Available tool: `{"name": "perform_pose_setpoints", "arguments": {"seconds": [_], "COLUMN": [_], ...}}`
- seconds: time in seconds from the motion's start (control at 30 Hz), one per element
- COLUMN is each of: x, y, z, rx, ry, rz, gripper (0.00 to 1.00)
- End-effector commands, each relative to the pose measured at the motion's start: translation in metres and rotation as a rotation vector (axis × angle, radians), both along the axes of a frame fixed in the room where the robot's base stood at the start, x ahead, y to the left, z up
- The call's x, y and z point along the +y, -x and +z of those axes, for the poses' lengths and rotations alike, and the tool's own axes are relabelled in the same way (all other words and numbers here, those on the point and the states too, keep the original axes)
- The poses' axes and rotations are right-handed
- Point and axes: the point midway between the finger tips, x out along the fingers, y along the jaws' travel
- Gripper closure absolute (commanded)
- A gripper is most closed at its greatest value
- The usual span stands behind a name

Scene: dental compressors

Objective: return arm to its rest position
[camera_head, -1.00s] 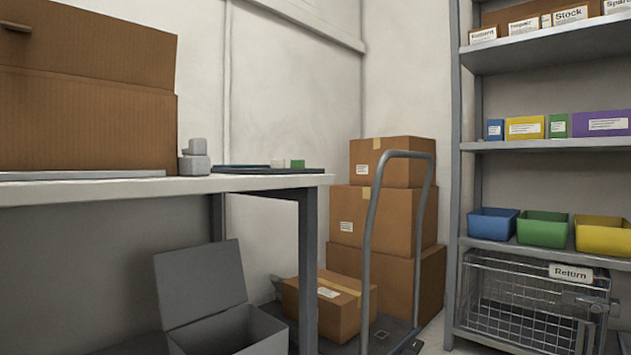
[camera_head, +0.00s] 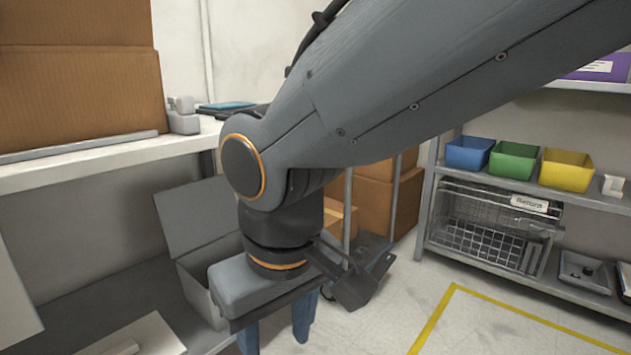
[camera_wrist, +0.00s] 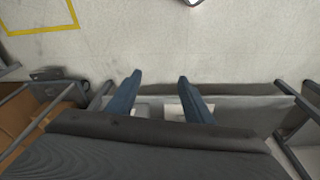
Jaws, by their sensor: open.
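My gripper (camera_wrist: 158,85) shows in the wrist view as two blue fingers set apart with nothing between them. In the head view my gripper (camera_head: 275,335) hangs pointing down at the lower middle, its blue fingers partly hidden by the wrist. My arm (camera_head: 400,85) reaches in from the upper right and covers the middle of the head view. The gripper appears in front of the open grey bin (camera_head: 195,225); I cannot tell the gap between them.
A white workbench (camera_head: 90,165) with a large cardboard box (camera_head: 80,90) stands at left. Cartons (camera_head: 385,195) are partly hidden behind my arm. A shelf at right holds blue (camera_head: 468,153), green (camera_head: 513,162) and yellow (camera_head: 566,169) bins above a wire basket (camera_head: 490,225). Floor with yellow tape (camera_head: 435,320) is clear.

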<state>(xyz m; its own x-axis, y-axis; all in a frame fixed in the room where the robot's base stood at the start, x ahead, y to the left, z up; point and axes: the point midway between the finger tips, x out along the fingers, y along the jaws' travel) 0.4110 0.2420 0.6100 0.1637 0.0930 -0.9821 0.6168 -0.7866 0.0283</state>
Motion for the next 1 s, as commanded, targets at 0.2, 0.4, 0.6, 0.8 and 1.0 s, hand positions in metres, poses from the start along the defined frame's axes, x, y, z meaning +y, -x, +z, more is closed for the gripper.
{"name": "perform_pose_setpoints", "arguments": {"seconds": [0.2, 0.4, 0.6, 0.8, 1.0], "x": [-0.028, -0.039, -0.049, -0.063, -0.087], "y": [0.034, 0.039, 0.034, 0.029, 0.024], "z": [-0.013, -0.002, 0.018, 0.047, 0.085], "rx": [0.149, 0.179, 0.175, 0.173, 0.17], "ry": [-0.05, -0.066, -0.057, -0.046, -0.032], "rz": [-0.063, -0.097, -0.137, -0.195, -0.273], "gripper": [0.53, 0.53, 0.53, 0.53, 0.53]}}
